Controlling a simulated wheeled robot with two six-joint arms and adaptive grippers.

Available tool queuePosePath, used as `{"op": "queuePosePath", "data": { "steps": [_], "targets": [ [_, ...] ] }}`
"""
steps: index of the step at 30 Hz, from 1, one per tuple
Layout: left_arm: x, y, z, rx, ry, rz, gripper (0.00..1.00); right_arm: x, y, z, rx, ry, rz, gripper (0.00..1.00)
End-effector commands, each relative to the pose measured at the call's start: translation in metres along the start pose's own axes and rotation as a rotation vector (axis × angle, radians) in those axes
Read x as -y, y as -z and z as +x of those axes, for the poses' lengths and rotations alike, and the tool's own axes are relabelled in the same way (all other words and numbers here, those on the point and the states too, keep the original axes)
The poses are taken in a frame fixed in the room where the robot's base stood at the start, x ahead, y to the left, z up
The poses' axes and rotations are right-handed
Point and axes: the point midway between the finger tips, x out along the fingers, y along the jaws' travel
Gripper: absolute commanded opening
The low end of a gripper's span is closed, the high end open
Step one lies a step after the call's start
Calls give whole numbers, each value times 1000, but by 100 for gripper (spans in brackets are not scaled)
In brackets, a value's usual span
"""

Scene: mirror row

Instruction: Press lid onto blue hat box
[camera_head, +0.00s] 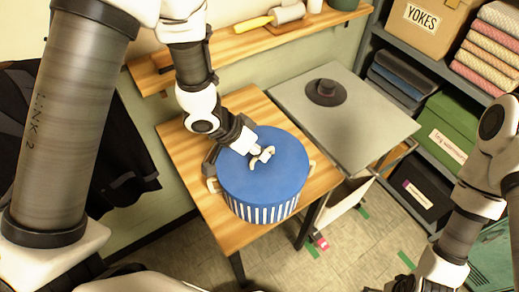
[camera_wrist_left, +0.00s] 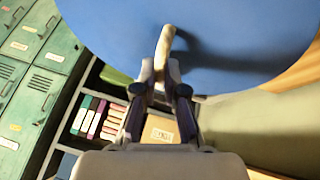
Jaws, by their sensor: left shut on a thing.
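The blue hat box (camera_head: 262,209) stands upright on a wooden table, with blue and white stripes on its side and pale handles at its sides. A plain blue lid (camera_head: 280,180) lies over its top; I cannot tell whether it is fully seated. My left gripper (camera_head: 260,155) is above the lid and shut on its pale handle. In the left wrist view the gripper's fingers (camera_wrist_left: 161,80) close around the end of the handle (camera_wrist_left: 165,45), with the blue lid (camera_wrist_left: 235,35) filling the top. My right arm is at the right, and its fingers are out of view.
The wooden table (camera_head: 215,225) has bare room around the box. A grey table (camera_head: 370,115) with a dark hat (camera_head: 326,92) stands to the right. A wall shelf (camera_head: 235,45) runs behind. Shelving with a green box (camera_head: 448,130) is at the right.

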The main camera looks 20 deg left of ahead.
Motion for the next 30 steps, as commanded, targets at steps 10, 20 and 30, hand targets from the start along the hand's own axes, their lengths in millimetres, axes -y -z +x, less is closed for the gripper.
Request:
{"op": "queuePosePath", "data": {
  "steps": [10,20,30],
  "targets": [
    [0,-1,0,0,0,0,0,0,0,-2,0,0,0,100],
    [0,0,0,0,0,-1,0,0,0,-6,0,0,0,100],
    [1,-1,3,0,0,0,0,0,0,-7,0,0,0,100]
  ]
}}
